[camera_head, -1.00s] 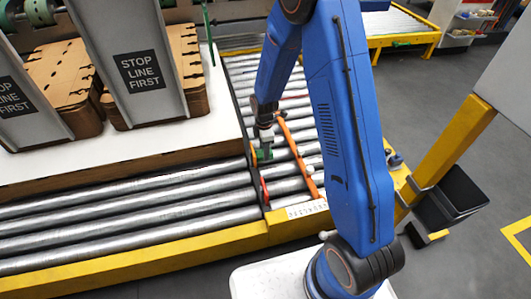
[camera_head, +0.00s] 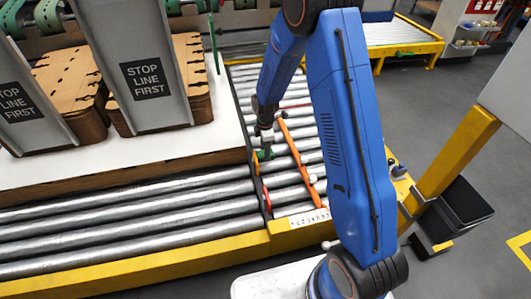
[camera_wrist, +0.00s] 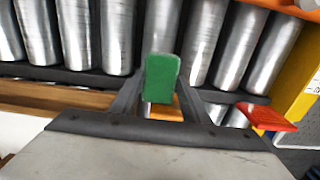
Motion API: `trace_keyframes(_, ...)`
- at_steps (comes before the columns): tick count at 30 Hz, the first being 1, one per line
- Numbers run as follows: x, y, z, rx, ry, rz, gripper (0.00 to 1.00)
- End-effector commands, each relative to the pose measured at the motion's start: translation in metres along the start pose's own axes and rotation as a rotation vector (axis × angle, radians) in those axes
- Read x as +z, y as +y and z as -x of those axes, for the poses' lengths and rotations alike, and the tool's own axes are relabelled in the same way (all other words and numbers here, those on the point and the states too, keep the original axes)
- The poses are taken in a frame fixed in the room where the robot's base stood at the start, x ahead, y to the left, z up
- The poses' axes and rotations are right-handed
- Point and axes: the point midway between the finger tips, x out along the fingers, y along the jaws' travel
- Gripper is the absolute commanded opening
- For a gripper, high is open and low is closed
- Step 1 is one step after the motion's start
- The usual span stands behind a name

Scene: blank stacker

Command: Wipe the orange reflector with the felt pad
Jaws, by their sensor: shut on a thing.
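The felt pad is a small green block (camera_wrist: 162,78), which shows in the head view (camera_head: 264,154) just below my gripper (camera_head: 264,141). My gripper is shut on the pad; the fingers flank it in the wrist view (camera_wrist: 160,108). The orange reflector (camera_wrist: 166,108) shows as a small amber piece partly hidden behind the pad, by the dark side rail. In the head view it is only a small orange spot (camera_head: 257,168) close to the pad. I cannot tell whether the pad touches it.
A red reflector (camera_wrist: 268,116) stands on the same rail, nearer my base; it also shows in the head view (camera_head: 267,197). An orange bar (camera_head: 301,165) lies across the rollers to the right. Stacked cardboard blanks (camera_head: 66,93) and grey stop plates (camera_head: 143,70) stand at the left.

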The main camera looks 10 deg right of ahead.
Motion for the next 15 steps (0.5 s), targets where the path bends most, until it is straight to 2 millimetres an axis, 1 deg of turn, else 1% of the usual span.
trace_keyframes(3, -0.001, 0.001, 0.009, 0.003, 0.0, 0.0, 0.19)
trace_keyframes(6, -0.002, 0.0, 0.014, 0.002, 0.0, 0.0, 0.19)
trace_keyframes(11, -0.002, -0.003, 0.014, 0.001, 0.0, 0.0, 0.19)
trace_keyframes(15, -0.001, -0.011, 0.014, 0.001, 0.0, 0.0, 0.19)
